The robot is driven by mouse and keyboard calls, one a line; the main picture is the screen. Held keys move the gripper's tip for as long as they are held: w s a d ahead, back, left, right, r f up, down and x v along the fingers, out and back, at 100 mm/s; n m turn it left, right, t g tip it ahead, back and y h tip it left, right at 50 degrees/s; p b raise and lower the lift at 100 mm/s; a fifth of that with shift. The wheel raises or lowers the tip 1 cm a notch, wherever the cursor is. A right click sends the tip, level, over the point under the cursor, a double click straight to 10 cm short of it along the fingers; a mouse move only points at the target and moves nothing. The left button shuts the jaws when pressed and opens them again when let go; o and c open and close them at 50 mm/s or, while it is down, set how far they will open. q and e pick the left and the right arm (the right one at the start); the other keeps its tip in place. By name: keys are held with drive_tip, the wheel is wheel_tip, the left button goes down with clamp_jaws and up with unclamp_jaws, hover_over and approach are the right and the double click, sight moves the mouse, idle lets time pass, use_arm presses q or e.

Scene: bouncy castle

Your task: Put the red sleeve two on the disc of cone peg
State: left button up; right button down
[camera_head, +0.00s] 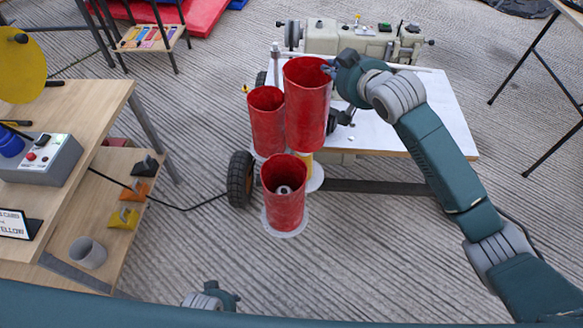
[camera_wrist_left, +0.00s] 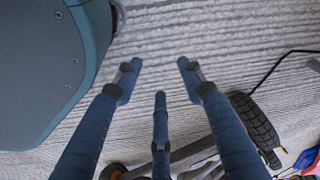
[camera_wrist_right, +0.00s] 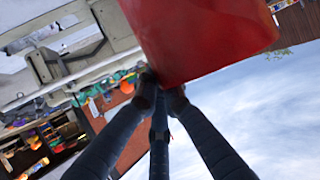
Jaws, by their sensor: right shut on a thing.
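My right gripper (camera_head: 330,70) is shut on the rim of a tall red sleeve (camera_head: 307,105) and holds it upright, open end up. In the right wrist view the fingers (camera_wrist_right: 160,88) meet the edge of this sleeve (camera_wrist_right: 205,35). A second red sleeve (camera_head: 267,122) stands just left of it. Below the held sleeve, part of a yellowish peg and a pale disc (camera_head: 316,180) show; the rest is hidden. My left gripper (camera_wrist_left: 158,76) is open and empty.
A white-topped table (camera_head: 425,110) with a machine (camera_head: 350,38) stands behind the sleeves. A black wheel (camera_head: 240,178) is close on their left. A wooden bench (camera_head: 75,130) with a button box (camera_head: 40,158) is at left. The floor in front is clear.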

sight(325, 124)
use_arm(q)
drive_tip(key=w+r+b, duration=0.2)
drive_tip(key=r, duration=0.6)
drive_tip(key=w+r+t+b, duration=0.1)
drive_tip(key=r+b, duration=0.1)
drive_tip(key=r, duration=0.6)
drive_tip(key=shift+w+b, duration=0.3)
drive_tip(key=shift+w, duration=0.05)
use_arm(e)
wheel_tip(325, 124, down, 20)
drive_tip(key=shift+w+r, duration=0.15)
drive_tip(key=shift+r, duration=0.05)
use_arm(q)
drive_tip(key=shift+a, duration=0.1)
use_arm(e)
drive_tip(key=shift+f, duration=0.1)
drive_tip(key=c, duration=1.9)
unclamp_jaws()
use_arm(q)
drive_tip(key=shift+r, duration=0.1)
wheel_tip(325, 124, down, 11)
drive_tip(key=p, duration=0.3)
drive_tip(key=shift+s+g, duration=0.3)
drive_tip(key=shift+s, duration=0.15)
use_arm(e)
drive_tip(key=v, duration=1.2)
